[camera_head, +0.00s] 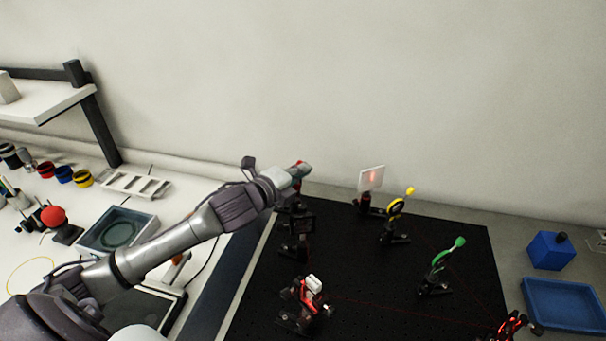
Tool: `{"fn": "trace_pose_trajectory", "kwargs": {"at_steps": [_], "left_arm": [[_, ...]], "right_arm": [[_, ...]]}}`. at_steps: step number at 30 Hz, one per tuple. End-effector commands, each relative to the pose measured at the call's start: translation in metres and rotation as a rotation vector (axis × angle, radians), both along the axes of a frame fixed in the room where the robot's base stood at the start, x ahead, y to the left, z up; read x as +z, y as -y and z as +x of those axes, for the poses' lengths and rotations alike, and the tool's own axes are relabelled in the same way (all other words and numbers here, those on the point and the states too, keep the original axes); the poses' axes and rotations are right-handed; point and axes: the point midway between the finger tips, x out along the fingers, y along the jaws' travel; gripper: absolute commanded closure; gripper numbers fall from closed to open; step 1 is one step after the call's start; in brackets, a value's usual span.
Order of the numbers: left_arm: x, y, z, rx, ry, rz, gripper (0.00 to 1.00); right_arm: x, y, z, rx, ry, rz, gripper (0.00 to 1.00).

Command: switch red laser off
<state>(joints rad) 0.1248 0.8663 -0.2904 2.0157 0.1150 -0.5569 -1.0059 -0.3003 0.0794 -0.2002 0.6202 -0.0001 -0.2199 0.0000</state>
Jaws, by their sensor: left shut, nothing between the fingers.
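My left arm reaches in from the left. Its gripper (301,170) is shut and empty above the back left corner of the black breadboard (370,270). A red spot shows on an upright white card (371,178) at the back, to the right of the gripper. Faint red beam lines cross the breadboard. My right gripper is not in view.
On the breadboard stand a red mount with a white block (304,303), a yellow-ringed optic (396,207), a green-topped optic (441,266) and another red mount (512,325). A blue box (550,250) and blue tray (565,304) lie right. A shelf (45,105) stands left.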

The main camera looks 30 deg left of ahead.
Motion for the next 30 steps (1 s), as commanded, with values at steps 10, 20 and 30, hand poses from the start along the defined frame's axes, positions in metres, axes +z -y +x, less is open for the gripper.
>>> {"fn": "trace_pose_trajectory", "kwargs": {"at_steps": [10,20,30], "left_arm": [[-0.006,-0.004,-0.003,0.001,0.094,-0.126,1.00],[-0.005,-0.011,-0.008,0.003,0.268,-0.365,1.00],[0.002,-0.011,-0.008,0.000,0.271,-0.363,1.00]], "right_arm": [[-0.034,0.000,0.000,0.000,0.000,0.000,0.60],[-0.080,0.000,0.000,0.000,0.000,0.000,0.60],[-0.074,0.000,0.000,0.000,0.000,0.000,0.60]]}}
